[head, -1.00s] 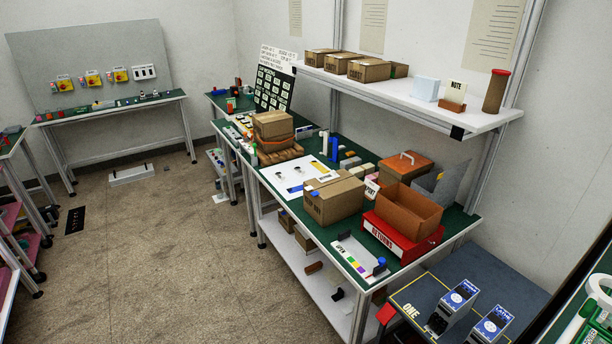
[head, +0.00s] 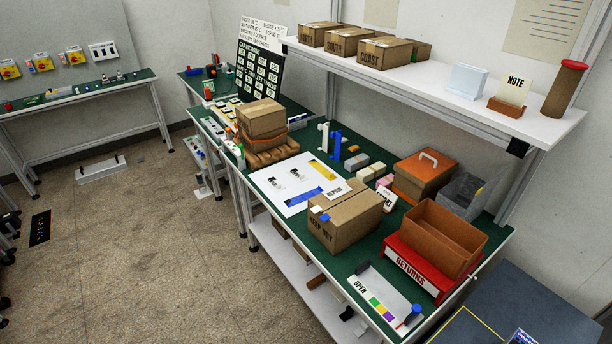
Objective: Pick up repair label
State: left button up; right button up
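A small white card (head: 335,191) with dark lettering that seems to read REPAIR shows at the far edge of the KEEP OUT cardboard box (head: 338,232). I cannot tell whether it lies on the box top or just behind it. Another white card (head: 386,201), its lettering partly legible and ending like PORT, stands right of that box. Neither of my grippers is in view.
The green workbench (head: 459,205) also holds a red RETURNS tray (head: 412,268) with an open brown bin (head: 438,238), an orange lidded box (head: 424,178), and an OPEN strip (head: 383,300). A shelf (head: 450,95) overhangs the back.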

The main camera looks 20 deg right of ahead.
aim_at(332, 193)
jog(key=z, duration=0.15)
jog(key=i, duration=0.85)
jog(key=z, duration=1.2)
jog(key=i, duration=0.7)
jog(key=z, duration=0.65)
